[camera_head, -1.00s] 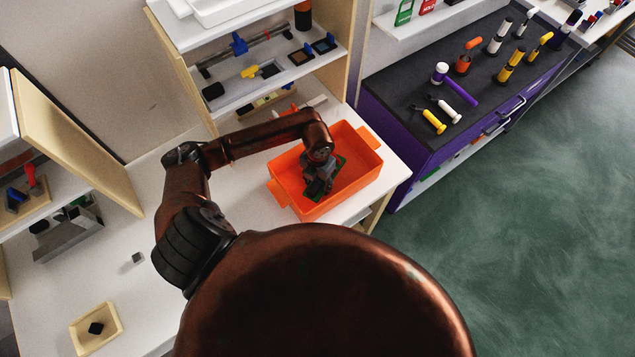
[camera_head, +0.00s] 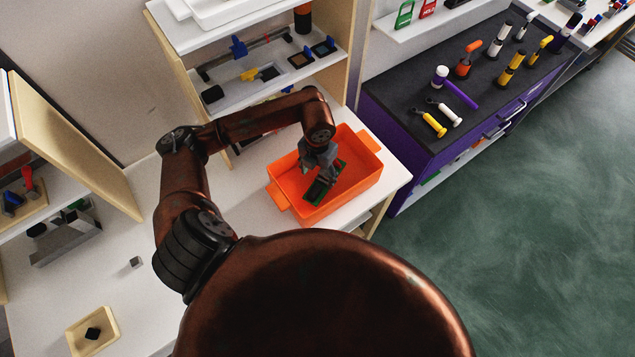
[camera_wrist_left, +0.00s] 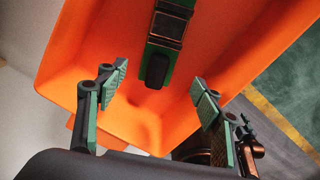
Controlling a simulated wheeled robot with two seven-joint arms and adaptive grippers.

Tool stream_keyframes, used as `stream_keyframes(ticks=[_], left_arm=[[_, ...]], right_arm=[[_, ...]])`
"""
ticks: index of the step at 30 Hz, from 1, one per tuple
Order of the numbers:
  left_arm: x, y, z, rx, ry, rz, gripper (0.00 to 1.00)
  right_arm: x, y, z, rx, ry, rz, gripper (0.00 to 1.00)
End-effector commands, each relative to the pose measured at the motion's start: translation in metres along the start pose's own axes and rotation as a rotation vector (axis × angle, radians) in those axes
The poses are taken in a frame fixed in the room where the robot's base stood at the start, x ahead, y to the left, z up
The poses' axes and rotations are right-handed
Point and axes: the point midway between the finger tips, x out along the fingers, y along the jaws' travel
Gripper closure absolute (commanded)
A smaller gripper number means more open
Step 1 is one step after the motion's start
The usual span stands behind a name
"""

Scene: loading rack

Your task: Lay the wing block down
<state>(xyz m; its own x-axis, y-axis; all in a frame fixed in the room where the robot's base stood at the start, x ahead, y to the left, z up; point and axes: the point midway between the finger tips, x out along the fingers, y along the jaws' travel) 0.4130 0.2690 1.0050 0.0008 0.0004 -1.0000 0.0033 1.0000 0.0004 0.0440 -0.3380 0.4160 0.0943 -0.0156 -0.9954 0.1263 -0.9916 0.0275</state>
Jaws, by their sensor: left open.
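A green block with black parts, which I take to be the wing block (camera_head: 317,193), lies on the floor of the orange bin (camera_head: 358,178). In the left wrist view the block (camera_wrist_left: 168,45) sits at the top middle, beyond my fingertips and apart from them. My left gripper (camera_head: 324,172) is over the bin in the head view, and partly covers the block. In the left wrist view my left gripper (camera_wrist_left: 158,97) is open, with its green-padded fingers wide apart and nothing between them. My right gripper is not in view.
The bin stands on a white table (camera_head: 230,205) near its right edge. A shelf (camera_head: 270,85) with small parts stands behind it. A purple cabinet (camera_head: 400,130) with several tools on top is to the right. A small tray (camera_head: 110,335) lies at the lower left.

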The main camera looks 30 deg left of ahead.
Motion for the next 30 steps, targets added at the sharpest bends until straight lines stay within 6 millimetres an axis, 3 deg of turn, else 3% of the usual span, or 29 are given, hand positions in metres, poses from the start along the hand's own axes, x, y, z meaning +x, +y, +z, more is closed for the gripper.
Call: stream_keyframes(ticks=[3,9,30], left_arm=[[-0.019,0.0,0.001,0.001,-0.003,0.001,0.4],[-0.035,0.0,0.0,-0.001,0.0,0.001,0.4],[-0.036,-0.001,0.0,0.001,0.001,0.0,0.4]], right_arm=[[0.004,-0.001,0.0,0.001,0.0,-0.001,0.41],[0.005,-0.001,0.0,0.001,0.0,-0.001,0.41],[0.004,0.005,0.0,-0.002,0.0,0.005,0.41]])
